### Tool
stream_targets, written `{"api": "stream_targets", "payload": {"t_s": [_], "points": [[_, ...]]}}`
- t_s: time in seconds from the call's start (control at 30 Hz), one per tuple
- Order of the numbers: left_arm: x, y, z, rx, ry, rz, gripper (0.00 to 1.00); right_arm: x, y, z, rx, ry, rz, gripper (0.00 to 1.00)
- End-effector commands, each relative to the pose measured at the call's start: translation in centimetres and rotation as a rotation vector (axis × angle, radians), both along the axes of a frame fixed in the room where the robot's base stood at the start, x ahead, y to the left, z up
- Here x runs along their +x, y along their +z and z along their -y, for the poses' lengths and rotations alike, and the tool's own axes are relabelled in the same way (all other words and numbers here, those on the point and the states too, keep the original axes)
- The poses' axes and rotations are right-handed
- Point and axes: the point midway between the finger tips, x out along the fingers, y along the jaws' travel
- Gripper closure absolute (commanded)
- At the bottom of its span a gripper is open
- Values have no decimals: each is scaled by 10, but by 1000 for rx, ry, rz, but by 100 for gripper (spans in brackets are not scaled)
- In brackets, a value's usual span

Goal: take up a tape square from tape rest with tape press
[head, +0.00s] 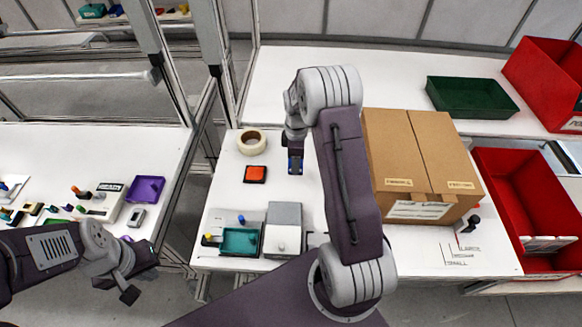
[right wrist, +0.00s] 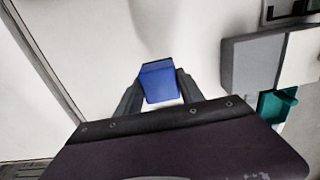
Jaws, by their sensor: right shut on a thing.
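My right gripper (head: 295,154) points down over the white table and is shut on a blue block-like tool (head: 295,166), perhaps the tape press. In the right wrist view, the blue tool (right wrist: 158,82) sits between the two fingers (right wrist: 157,92). A small orange-red square on a black base (head: 255,174), perhaps the tape rest with tape, lies to its left, apart from it. A cream tape roll (head: 251,142) lies behind that square. My left gripper (head: 132,281) is low at the left, away from these things; its finger opening is unclear.
A teal tray (head: 240,241) and a grey-white box (head: 283,228) stand at the table's front. A large cardboard box (head: 415,155) stands right of my right arm. Red bins (head: 520,200) are further right. A left table (head: 60,155) holds small parts and a purple tray (head: 146,189).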

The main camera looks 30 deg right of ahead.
Motion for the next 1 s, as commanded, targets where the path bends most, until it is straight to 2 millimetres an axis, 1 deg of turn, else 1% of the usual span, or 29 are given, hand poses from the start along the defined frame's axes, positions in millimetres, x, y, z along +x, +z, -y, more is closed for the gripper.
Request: {"api": "stream_targets", "payload": {"t_s": [0.03, 0.2, 0.3, 0.4, 0.53, 0.8, 0.83, 0.87, 0.9, 0.93, 1.0], "points": [[0, -3, 0, 0, 0, 0, 100, -8, 7, 9, -1, -6, 3, 100], [0, -6, 0, 0, 0, 0, 100, -38, 31, 37, -1, -6, 3, 100], [0, -7, 0, 0, 0, 0, 100, -53, 43, 51, 0, -4, 2, 100], [0, -8, 0, 0, 0, 0, 100, -63, 52, 61, -1, -3, 2, 100], [0, -8, 0, 0, 0, 0, 100, -71, 58, 68, 0, 0, 0, 100], [0, -8, 0, 0, 0, 0, 100, -72, 59, 69, 0, 1, 0, 100], [0, -8, 0, 0, 0, 0, 100, -72, 59, 69, 0, 1, 0, 60], [0, -8, 0, 0, 0, 0, 100, -72, 59, 69, 0, 1, 0, 69], [0, -8, 0, 0, 0, 0, 100, -72, 59, 69, 0, 1, 0, 80], [0, -8, 0, 0, 0, 0, 100, -72, 59, 69, 0, 1, 0, 87], [0, -8, 0, 0, 0, 0, 100, -72, 59, 69, 0, -3, 0, 87]]}}
